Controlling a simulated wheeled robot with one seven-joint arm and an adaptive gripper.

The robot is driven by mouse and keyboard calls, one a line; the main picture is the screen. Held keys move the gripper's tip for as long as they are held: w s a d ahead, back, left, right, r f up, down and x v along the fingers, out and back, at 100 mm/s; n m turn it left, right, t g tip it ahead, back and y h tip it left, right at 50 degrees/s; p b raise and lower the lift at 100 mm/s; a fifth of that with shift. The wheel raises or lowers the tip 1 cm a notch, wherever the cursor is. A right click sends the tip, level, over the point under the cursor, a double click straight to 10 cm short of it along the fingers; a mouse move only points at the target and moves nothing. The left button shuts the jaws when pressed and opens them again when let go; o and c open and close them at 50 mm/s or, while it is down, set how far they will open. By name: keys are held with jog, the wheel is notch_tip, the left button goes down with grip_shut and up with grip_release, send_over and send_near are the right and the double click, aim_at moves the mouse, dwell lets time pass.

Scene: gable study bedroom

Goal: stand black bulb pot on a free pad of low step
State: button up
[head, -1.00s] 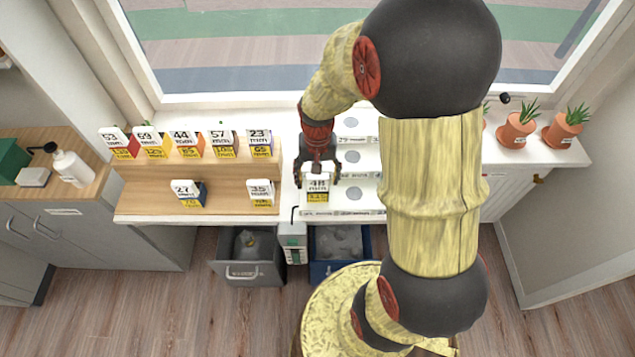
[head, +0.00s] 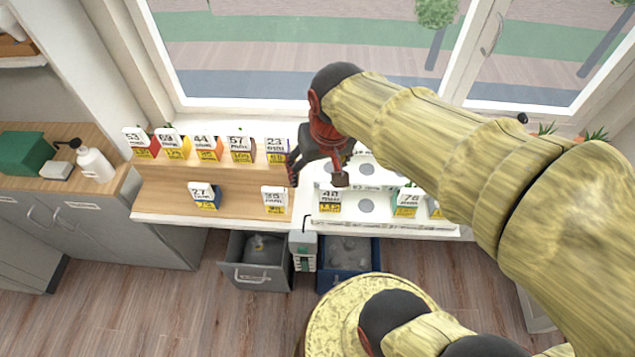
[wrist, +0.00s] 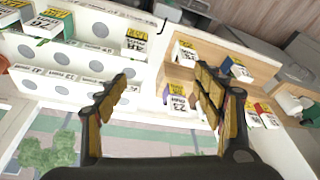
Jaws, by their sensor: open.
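A square pot with a tag reading 48 (head: 330,200) stands on the front, low step of a white stepped stand (head: 385,222), at its left end. It also shows in the wrist view (wrist: 136,42). Its body colour is mostly hidden by its white and yellow label, so I cannot tell whether it is black. A grey round pad (head: 367,206) beside it is bare. A pot tagged 76 (head: 407,198) with a green side stands further right. My gripper (head: 318,174) is open and empty, above and behind the 48 pot; it also shows in the wrist view (wrist: 160,84).
A wooden step shelf (head: 236,208) at left holds several tagged pots, such as the one tagged 27 (head: 203,194). An open grey bin (head: 255,272) and a blue bin (head: 348,268) stand below. A soap bottle (head: 95,163) stands on the left counter. My arm hides the stand's right part.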

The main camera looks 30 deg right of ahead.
jog(key=s+a+r+n+t, duration=0.2)
jog(key=s+a+r, duration=0.2)
jog(key=s, duration=0.2)
jog(key=shift+s+r+n, duration=0.25)
jog(key=shift+r+n, duration=0.15)
jog(key=shift+f, duration=0.1)
notch_tip(320, 180, down, 4)
jog(key=b, duration=0.4)
jog(key=shift+f+b, duration=0.15)
jog(key=shift+b, duration=0.15)
jog(key=shift+d, duration=0.15)
